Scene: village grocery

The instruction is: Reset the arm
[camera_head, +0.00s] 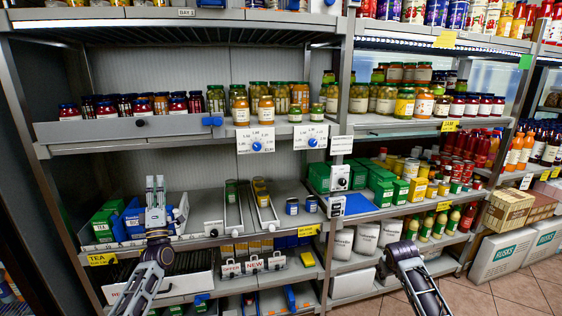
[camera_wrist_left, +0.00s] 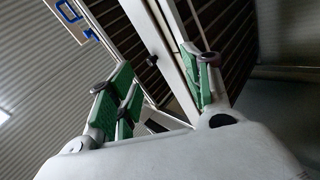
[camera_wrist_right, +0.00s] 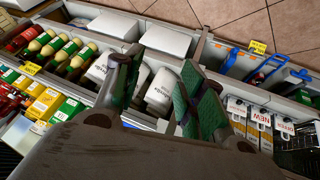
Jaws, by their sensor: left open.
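My left gripper (camera_head: 155,188) points upward in front of the lower left shelf, by blue and green boxes. In the left wrist view it (camera_wrist_left: 158,68) is open, its green-padded fingers apart with nothing between them. My right arm (camera_head: 412,278) shows at the lower right of the head view; its gripper is not clear there. In the right wrist view my right gripper (camera_wrist_right: 160,72) has its fingers apart and empty. White packages (camera_wrist_right: 161,90) show beyond the gap.
Shelves of jars (camera_head: 285,98) fill the left and middle. Green boxes (camera_head: 108,222) stand in a lower left tray. Rusks boxes (camera_head: 498,256) stand on the floor at right. Tiled floor (camera_head: 520,300) is clear at the lower right.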

